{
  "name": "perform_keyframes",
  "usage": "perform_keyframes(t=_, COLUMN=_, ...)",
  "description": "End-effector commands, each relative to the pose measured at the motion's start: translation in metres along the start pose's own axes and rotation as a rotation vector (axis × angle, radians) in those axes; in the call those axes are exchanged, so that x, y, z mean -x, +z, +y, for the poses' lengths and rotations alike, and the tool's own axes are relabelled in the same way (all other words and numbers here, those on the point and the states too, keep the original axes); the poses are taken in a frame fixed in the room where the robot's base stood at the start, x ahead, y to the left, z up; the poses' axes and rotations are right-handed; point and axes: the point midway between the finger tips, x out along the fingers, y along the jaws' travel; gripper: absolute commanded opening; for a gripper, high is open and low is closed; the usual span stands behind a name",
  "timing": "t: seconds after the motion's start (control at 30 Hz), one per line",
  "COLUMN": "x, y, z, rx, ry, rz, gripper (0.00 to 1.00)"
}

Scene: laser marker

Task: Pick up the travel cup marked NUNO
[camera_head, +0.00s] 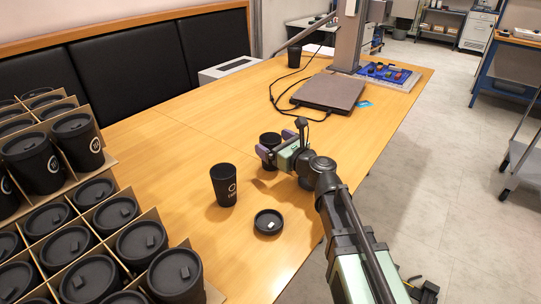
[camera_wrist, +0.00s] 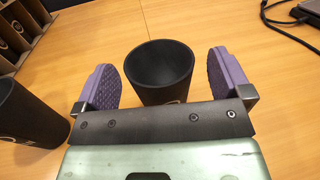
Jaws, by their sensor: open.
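A black open travel cup (camera_wrist: 160,68) stands upright between the two purple finger pads of my gripper (camera_wrist: 174,80) in the wrist view. Gaps show between the cup and both pads, so my gripper is open around it. In the head view this cup (camera_head: 270,143) is partly hidden by my gripper (camera_head: 266,154). I cannot read a name on either cup.
A black lid (camera_head: 268,222) lies on the wooden table (camera_head: 165,145). Cardboard crates (camera_head: 122,172) of lidded black cups fill the left front. A dark flat plate (camera_head: 328,92) with cables lies behind my gripper, near the marker column. Another black cup (camera_head: 294,57) stands far back.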

Motion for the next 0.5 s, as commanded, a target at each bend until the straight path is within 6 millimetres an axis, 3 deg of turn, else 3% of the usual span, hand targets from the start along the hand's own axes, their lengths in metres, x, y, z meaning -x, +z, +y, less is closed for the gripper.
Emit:
perform_keyframes(t=0.1, x=-0.0176, y=-0.0004, z=-0.0008, rx=0.0, ry=0.0, rz=0.0, gripper=0.96)
perform_keyframes(t=0.3, x=-0.017, y=-0.0003, z=0.0, rx=0.0, ry=-0.001, rz=0.0, gripper=0.95)
perform_keyframes(t=0.5, x=-0.0169, y=-0.0003, z=0.0, rx=0.0, ry=0.0, rz=0.0, gripper=0.64)
